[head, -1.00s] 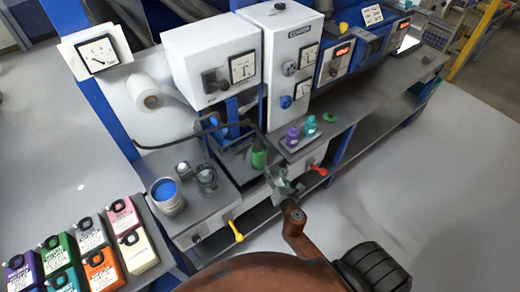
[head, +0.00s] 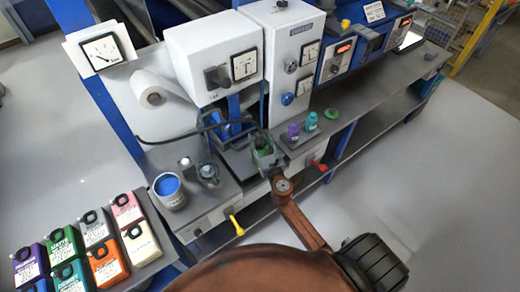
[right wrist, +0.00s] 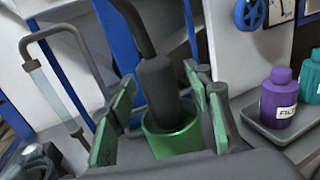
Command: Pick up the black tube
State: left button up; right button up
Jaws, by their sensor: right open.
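The black tube (right wrist: 158,88) shows in the right wrist view, with its thick lower end standing inside a green cup (right wrist: 172,138). In the head view a thin black line (head: 180,137) curves across the bench towards that cup; I cannot tell if it is the same tube. My right gripper (right wrist: 160,115) is open, with green-padded fingers on either side of the tube and cup, not closed on either. In the head view my right gripper (head: 264,158) is over the cup and partly hides it. My left gripper is not in view.
A purple bottle (head: 293,131) and a teal bottle (head: 311,121) stand on a tray just right of the gripper. A blue-filled pot (head: 168,190) stands to the left. White instrument boxes (head: 213,60) rise behind. Several coloured containers (head: 103,265) sit at lower left.

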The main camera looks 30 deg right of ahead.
grip_shut()
dwell(0.5)
jog(key=shift+r, duration=0.15)
notch_tip(320, 180, up, 10)
jog(key=p, duration=0.6)
notch_tip(320, 180, up, 15)
jog(key=p, duration=1.5)
jog(key=shift+p, duration=0.3)
